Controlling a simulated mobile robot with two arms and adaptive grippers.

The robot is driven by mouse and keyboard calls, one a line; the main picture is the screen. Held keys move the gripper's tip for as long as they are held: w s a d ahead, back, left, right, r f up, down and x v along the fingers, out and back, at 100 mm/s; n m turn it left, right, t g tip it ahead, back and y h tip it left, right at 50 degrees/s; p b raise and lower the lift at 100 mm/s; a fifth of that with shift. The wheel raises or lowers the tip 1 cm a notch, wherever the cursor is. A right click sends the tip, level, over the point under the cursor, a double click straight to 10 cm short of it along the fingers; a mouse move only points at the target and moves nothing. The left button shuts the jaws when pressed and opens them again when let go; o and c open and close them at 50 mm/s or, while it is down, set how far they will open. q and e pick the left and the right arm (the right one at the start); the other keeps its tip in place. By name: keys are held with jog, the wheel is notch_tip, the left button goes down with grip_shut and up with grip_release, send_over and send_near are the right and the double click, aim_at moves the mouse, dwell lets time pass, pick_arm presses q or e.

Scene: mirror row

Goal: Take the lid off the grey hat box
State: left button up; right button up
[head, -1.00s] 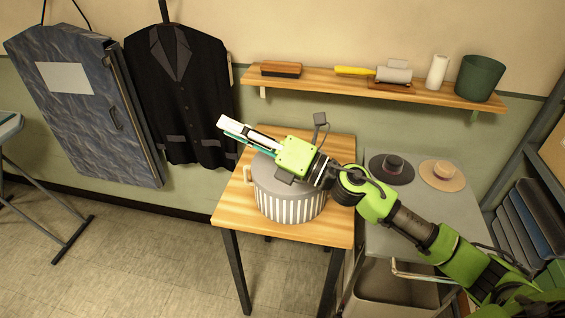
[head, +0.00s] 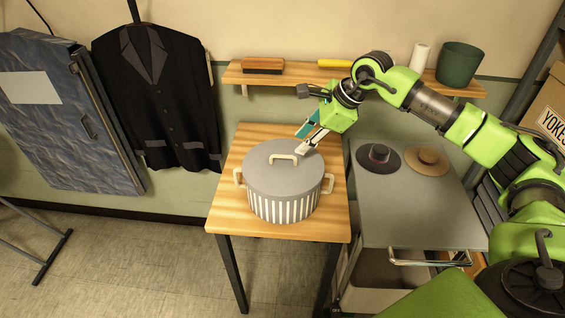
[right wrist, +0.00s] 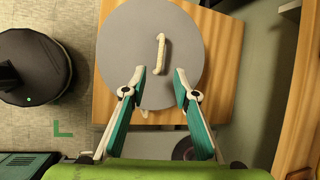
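The grey hat box (head: 284,205) stands upright on a small wooden table. It has striped sides and a cream handle at each side. Its grey lid (head: 262,171) is on top, with a cream loop handle (head: 283,159) in the middle. My right gripper (head: 302,143) is just above and beyond the lid's far right part, pointing down toward it. In the right wrist view its two fingers (right wrist: 157,79) are spread and empty, with the lid (right wrist: 130,50) and the loop handle (right wrist: 160,52) ahead of them. My left gripper is not in view.
The wooden table (head: 232,215) has bare room around the box. A shelf (head: 300,75) with a brush (head: 263,65) and a green pot (head: 459,63) runs behind. A grey cart (head: 400,215) with two hats stands to the right.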

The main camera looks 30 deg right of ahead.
aim_at(284, 156)
jog(key=x, duration=0.3)
jog(key=shift+w+a+f+p, duration=0.15)
jog(key=shift+w+p, duration=0.05)
jog(key=shift+p, duration=0.15)
jog(key=shift+w+a+f+p, duration=0.2)
jog(key=shift+a+f+p, duration=0.1)
jog(key=shift+p, duration=0.2)
jog(key=p+x, duration=0.2)
jog(key=x, duration=0.2)
jog(key=shift+w+a+f, duration=0.15)
jog(key=shift+w+f, duration=0.05)
grip_shut()
